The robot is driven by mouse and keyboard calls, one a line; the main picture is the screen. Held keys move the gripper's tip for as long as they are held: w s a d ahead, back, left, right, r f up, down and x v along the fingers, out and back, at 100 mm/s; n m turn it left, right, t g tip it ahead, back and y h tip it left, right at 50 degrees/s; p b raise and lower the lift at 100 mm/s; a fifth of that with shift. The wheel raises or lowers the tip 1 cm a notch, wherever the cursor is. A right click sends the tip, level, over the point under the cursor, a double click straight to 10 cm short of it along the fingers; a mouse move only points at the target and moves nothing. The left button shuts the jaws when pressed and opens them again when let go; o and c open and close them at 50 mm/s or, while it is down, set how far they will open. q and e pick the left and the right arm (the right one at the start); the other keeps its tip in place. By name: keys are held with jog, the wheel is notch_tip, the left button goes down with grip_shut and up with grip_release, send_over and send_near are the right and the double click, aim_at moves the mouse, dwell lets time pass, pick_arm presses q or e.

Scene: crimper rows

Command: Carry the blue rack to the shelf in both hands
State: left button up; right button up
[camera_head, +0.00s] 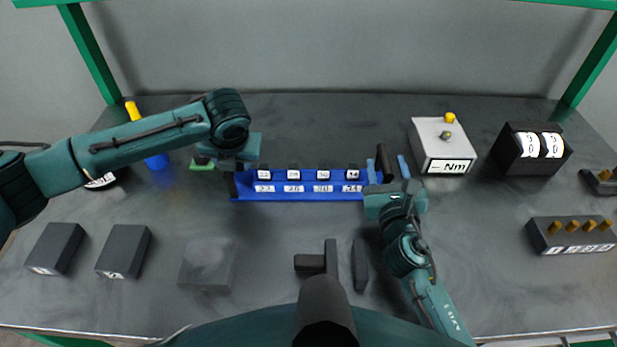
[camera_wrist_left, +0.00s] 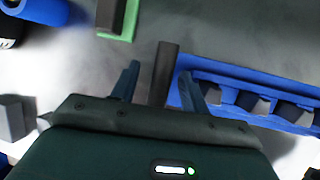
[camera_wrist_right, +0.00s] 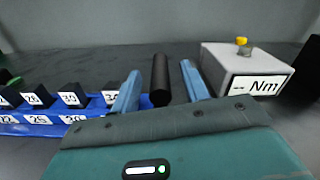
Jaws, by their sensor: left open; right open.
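The blue rack (camera_head: 300,195) lies at the middle of the dark table, with several dark blocks with white number labels in a row. It has a dark upright handle at each end. My left gripper (camera_head: 232,160) is at the rack's left end; in the left wrist view its open fingers stand either side of the left handle (camera_wrist_left: 163,75). My right gripper (camera_head: 386,168) is at the right end, its open fingers either side of the right handle (camera_wrist_right: 160,80). Neither gripper is closed on a handle. I cannot make out which part is the shelf.
A grey Nm box (camera_head: 443,145) and a black counter box (camera_head: 530,152) stand at the right. A dark block with brass pegs (camera_head: 572,235) is at the right front. Dark blocks (camera_head: 55,247) stand at the left front. Green posts (camera_head: 85,50) frame the back.

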pick_arm(q)
jog(key=shift+x, duration=1.05)
pick_arm(e)
jog(key=shift+w, duration=1.05)
pick_arm(q)
jog(key=shift+c, duration=0.4)
pick_arm(e)
jog(key=shift+c, duration=0.4)
pick_arm(q)
grip_shut()
pick_arm(e)
grip_shut()
pick_arm(q)
jog(key=shift+w+r, duration=0.2)
jog(key=shift+r, duration=0.1)
pick_arm(e)
jog(key=shift+w+r, duration=0.1)
jog(key=shift+r, duration=0.2)
